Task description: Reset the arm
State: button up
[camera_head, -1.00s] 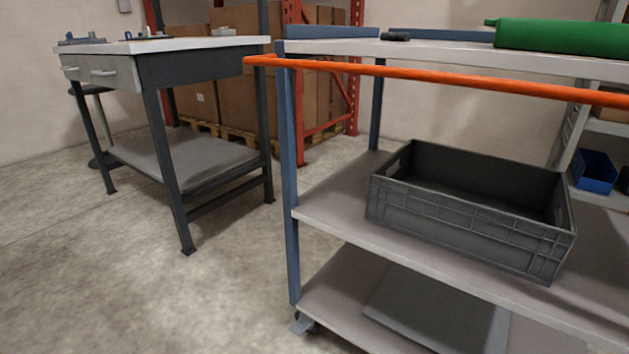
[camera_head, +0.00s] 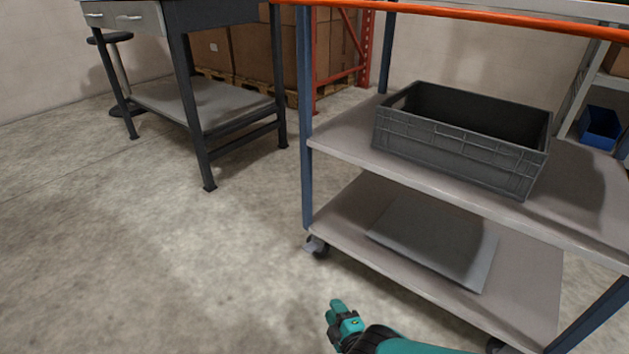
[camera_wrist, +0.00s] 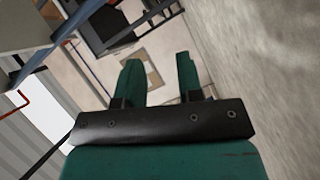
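My gripper (camera_wrist: 158,80) shows in the wrist view with its two green fingers apart and nothing between them. In the head view my gripper (camera_head: 338,316) is at the bottom edge, low over the concrete floor, in front of the cart (camera_head: 345,138). It touches nothing that I can see. Most of my arm is below the head view.
A dark grey crate (camera_head: 455,145) sits on the cart's middle shelf, and a flat grey panel (camera_head: 435,240) lies on its lower shelf. A workbench (camera_head: 180,105) stands at the left, and a blue bin (camera_head: 600,127) is at the far right. The floor at the lower left is clear.

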jog(key=w+r+m+h, duration=0.6)
jog(key=w+r+m, duration=0.2)
jog(key=w+r, duration=0.4)
jog(key=w+d+r+m+g+h+p, duration=0.1)
jog(key=d+r+m+g, duration=0.15)
jog(key=r, duration=0.55)
jog(key=w+d+r+m+g+h+p, duration=0.1)
jog(key=r+m+g, duration=0.2)
jog(key=r, duration=0.4)
jog(key=s+d+r+m+g+y, duration=0.1)
jog(key=s+d+r+g+y, duration=0.15)
jog(key=s+r, duration=0.55)
jog(key=s+d+r+g+y, duration=0.1)
jog(key=s+r+g, duration=0.2)
jog(key=s+r, duration=0.6)
jog(key=s+d+r+n+g+y, duration=0.1)
jog(key=s+r, duration=0.3)
jog(key=s, duration=0.3)
jog(key=s+d+r+n+g+p, duration=0.15)
jog(key=s+r, duration=0.25)
jog(key=s, duration=0.4)
jog(key=s+r+g+y, duration=0.1)
jog(key=s+r+g, duration=0.1)
jog(key=s+r, duration=0.35)
notch_tip(320, 180, up, 36)
jog(key=s+p, duration=0.1)
jog(key=p, duration=3.7)
